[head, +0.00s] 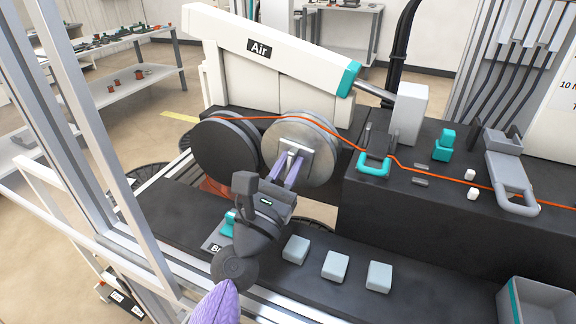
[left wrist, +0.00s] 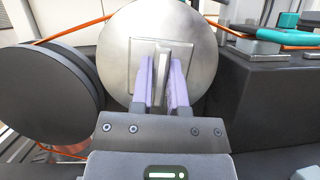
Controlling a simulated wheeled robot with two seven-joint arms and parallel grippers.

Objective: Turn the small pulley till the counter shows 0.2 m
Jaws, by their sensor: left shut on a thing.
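The silver pulley (head: 312,128) stands upright on the bench beside a larger-looking dark pulley (head: 224,150). A square plate with a raised flat grip bar (left wrist: 161,62) is on the silver pulley's face. My left gripper (head: 291,165) reaches up to that face, with its two purple fingers on either side of the bar, shut on it. The bar stands nearly upright in the left wrist view. An orange wire (head: 268,118) runs over both pulleys and off to the right. I cannot make out a counter reading. My right gripper is not in view.
Several pale grey blocks (head: 335,266) lie on the dark front bench, right of my left arm. A grey bin (head: 540,300) is at the lower right. A teal-handled clamp (head: 374,167) sits along the wire. A white "Air" housing (head: 275,58) stands behind.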

